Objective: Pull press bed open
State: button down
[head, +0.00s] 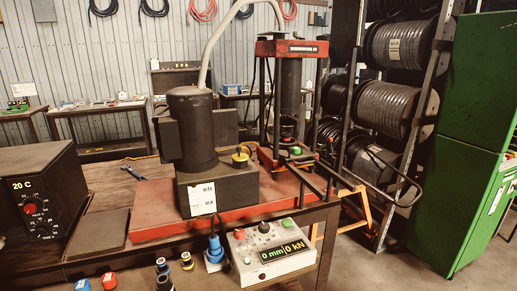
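The hose press (291,90) stands upright on the workbench, right of the middle in the head view. It has a red top frame and a dark cylinder. Its lower part (284,158) is red with a green round piece on it, and I take this to be the press bed area. Dark bars (318,181) reach from there toward the front right. I cannot tell how far the bed is open. My gripper is not in this view.
A dark pump unit (193,135) stands left of the press on a red base plate (155,208). A control box (270,252) reading 0 mm and 0 kN is at the bench front. A green cabinet (466,150) and hose reels (386,107) stand to the right. Floor (365,265) is clear at front right.

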aim_at(285, 150)
jog(key=i, duration=1.15)
jog(key=l, duration=0.2)
